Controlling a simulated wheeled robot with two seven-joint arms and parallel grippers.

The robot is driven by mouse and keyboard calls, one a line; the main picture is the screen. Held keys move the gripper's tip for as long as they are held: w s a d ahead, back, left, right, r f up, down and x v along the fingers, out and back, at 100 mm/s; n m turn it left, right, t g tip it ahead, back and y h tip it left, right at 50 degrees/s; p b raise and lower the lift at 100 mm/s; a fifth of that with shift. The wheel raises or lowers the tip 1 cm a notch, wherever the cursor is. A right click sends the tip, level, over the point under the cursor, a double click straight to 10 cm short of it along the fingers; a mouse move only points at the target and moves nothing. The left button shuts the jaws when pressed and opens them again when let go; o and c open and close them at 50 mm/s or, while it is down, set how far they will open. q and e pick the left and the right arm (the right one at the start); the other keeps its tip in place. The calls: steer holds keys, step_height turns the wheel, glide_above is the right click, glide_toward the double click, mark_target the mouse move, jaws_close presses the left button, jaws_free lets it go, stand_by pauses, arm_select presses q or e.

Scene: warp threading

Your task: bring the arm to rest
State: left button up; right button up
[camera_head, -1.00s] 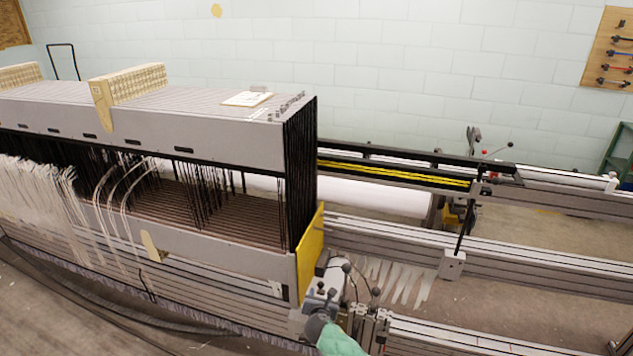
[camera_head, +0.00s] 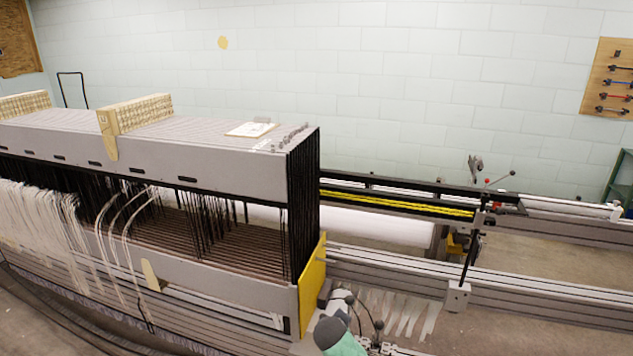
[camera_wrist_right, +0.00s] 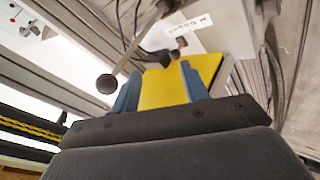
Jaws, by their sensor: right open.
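My right gripper (camera_wrist_right: 160,88) shows in the right wrist view with its two blue fingers apart and nothing between them. Behind the fingers is the flat yellow end panel (camera_wrist_right: 172,82) of the loom frame; I cannot tell the distance between them. In the head view the same yellow panel (camera_head: 313,287) stands at the right end of the grey harness frame (camera_head: 215,140). My left gripper is not in view.
White warp threads (camera_head: 45,212) hang at the left of the frame. Long metal rails (camera_head: 540,290) run to the right, with a yellow-striped black bar (camera_head: 400,202) above. A dark round knob (camera_wrist_right: 107,84) on a rod is close to my right gripper's left finger.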

steer(key=s+d+f+m+g, duration=0.2)
steer(key=s+f, duration=0.4)
steer(key=s, duration=0.9)
steer(key=s+d+f+m+g+y, duration=0.1)
steer(key=s+d+f+m+g, duration=0.2)
steer(key=s, duration=1.3)
steer(key=s+d+f+m+g+y, duration=0.1)
steer(key=s+d+f, duration=0.4)
steer(key=s, duration=1)
step_height(320, 180, down, 4)
steer(key=shift+s+d+r+m+g, duration=0.1)
steer(key=shift+s+d+m+g, duration=0.15)
steer(key=shift+m+g, duration=0.65)
steer(key=shift+c, duration=0.9)
steer(key=shift+a, duration=0.2)
